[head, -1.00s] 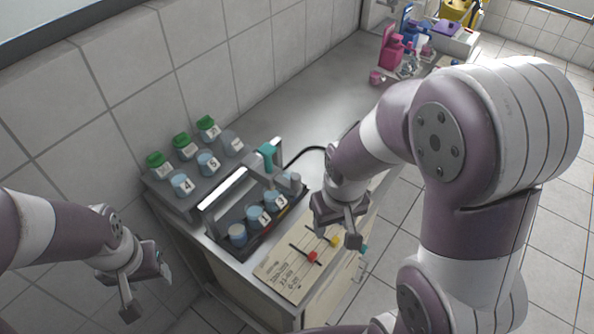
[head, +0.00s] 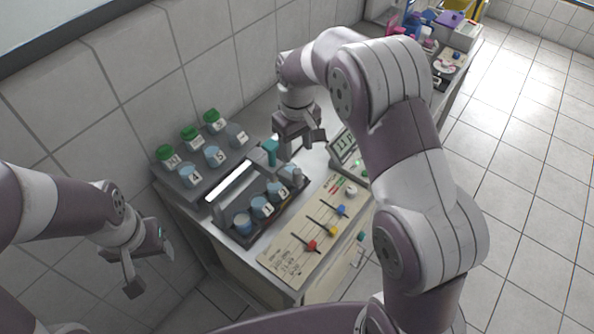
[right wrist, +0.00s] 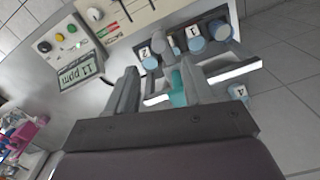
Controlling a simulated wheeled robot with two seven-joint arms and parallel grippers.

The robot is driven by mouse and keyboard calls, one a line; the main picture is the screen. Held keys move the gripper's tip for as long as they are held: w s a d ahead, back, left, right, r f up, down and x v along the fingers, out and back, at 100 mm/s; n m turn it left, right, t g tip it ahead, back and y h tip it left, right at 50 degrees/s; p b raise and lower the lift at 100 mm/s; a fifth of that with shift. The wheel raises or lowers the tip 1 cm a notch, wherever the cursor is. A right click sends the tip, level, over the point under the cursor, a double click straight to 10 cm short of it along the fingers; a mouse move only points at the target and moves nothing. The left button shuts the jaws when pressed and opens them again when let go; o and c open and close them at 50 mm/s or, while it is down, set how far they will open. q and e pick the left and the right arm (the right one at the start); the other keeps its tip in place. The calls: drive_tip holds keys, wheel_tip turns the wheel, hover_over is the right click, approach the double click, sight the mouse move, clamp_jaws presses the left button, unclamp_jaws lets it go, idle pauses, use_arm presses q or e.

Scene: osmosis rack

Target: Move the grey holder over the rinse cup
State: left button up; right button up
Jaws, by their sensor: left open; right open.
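The grey holder with a teal grip (head: 269,150) stands at the back right end of the dark cup tray. Its teal grip shows near the right wrist view's centre (right wrist: 178,88), between the fingers. My right gripper (head: 299,142) is open, close beside and above the grip; I cannot tell whether it touches. Cups labelled 1 (head: 262,207) and 2 (head: 279,195) stand in the tray. On the raised back shelf are cups 4 (head: 191,177) and 5 (head: 214,156), and a cup (head: 237,135) with an unreadable label. I cannot tell which is the rinse cup. My left gripper (head: 149,268) is open and empty at the lower left.
Green-lidded bottles (head: 191,137) line the shelf by the wall. A lit white bar (head: 232,181) lies beyond the cup tray (head: 254,235). A panel with coloured sliders (head: 322,231) fills the front. A meter reading 11 ppm (right wrist: 79,70) stands beside my right gripper.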

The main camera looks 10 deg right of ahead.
sight(297, 170)
wheel_tip(297, 170, down, 10)
drive_tip(key=p, duration=0.3)
drive_tip(key=shift+f, duration=0.4)
clamp_jaws()
drive_tip(key=s+a, duration=0.8)
drive_tip(key=a, duration=0.3)
drive_tip(key=shift+s+p, duration=0.35)
